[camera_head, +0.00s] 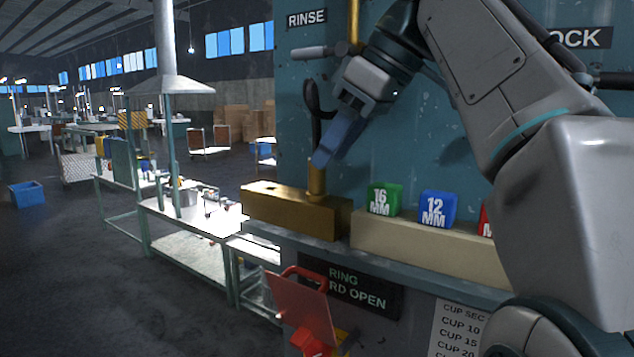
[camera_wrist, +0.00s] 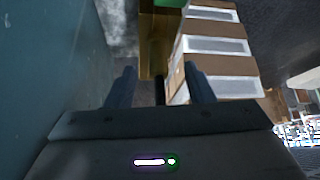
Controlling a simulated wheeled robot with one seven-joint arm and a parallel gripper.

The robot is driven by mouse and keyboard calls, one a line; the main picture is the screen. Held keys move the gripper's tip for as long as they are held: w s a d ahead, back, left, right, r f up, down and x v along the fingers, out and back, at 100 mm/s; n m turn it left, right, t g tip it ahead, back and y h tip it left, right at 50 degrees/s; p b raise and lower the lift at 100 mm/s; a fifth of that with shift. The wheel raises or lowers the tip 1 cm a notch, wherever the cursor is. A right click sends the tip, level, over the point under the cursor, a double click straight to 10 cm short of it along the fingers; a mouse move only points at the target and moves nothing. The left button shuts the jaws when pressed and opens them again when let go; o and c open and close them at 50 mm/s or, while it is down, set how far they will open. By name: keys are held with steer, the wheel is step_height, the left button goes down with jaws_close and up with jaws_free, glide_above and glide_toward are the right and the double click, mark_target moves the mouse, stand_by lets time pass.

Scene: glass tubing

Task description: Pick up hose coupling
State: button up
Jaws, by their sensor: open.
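A brass cylindrical fitting (camera_head: 317,180), which looks like the hose coupling, stands upright on a brass block (camera_head: 290,208). A black hose (camera_head: 313,105) runs down toward its top. My gripper (camera_head: 323,157) is at the fitting's upper part, its fingers pointing down and left. In the wrist view my gripper (camera_wrist: 160,84) has its fingers apart, with the dark hose (camera_wrist: 159,85) showing between them and brass beyond. Whether a finger touches the fitting is hidden.
Green (camera_head: 384,199) and blue (camera_head: 437,208) size blocks stand on a beige ledge (camera_head: 420,245) to the right, with a red one partly hidden. A teal panel (camera_head: 400,150) rises close behind. A red flap (camera_head: 302,305) hangs below the brass block.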

mark_target(317, 192)
steer(key=shift+x, duration=2.65)
steer(key=shift+w, duration=0.1)
steer(key=c, duration=1)
steer(key=shift+r, duration=0.1)
jaws_close()
